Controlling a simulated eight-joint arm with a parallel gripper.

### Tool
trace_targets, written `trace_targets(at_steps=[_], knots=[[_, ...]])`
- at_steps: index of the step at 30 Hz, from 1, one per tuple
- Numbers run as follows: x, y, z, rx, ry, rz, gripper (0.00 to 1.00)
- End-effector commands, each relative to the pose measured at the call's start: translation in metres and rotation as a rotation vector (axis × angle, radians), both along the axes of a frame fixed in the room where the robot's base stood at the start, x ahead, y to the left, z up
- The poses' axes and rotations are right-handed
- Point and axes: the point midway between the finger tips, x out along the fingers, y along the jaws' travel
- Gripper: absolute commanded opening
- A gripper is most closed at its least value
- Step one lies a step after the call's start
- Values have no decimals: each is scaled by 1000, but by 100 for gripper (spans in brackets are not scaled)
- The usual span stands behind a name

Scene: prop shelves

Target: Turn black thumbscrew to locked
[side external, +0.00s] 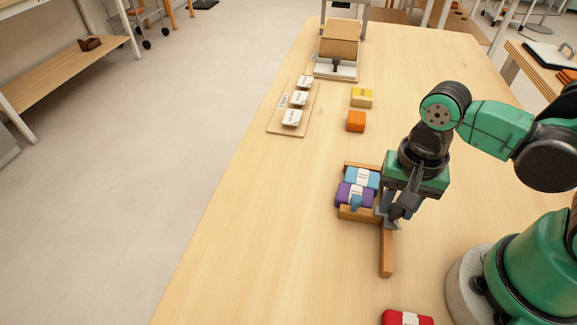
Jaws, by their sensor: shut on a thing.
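My gripper (386,217) points down at the right side of a small wooden frame (357,214), close to where a wooden bar (387,256) runs toward the front. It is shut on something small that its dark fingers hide. I cannot make out a black thumbscrew there, nor its turn position. In the frame lie a light blue pack (361,178) and a purple pack (354,195), both with white labels. A small blue upright piece (356,203) stands at the purple pack's front side.
A yellow block (361,98) and an orange block (355,121) lie behind the frame. A board (273,128) with several white packs is at the left edge. A cardboard box (340,40) sits on a stand at the back. A red pack (407,318) is at the front.

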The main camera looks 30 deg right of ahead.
Motion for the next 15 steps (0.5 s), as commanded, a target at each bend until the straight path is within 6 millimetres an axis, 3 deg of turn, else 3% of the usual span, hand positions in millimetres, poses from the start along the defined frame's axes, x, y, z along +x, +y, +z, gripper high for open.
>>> trace_targets(at_steps=[15], knots=[[0, 0, 0, 1, -1, -425, 0]])
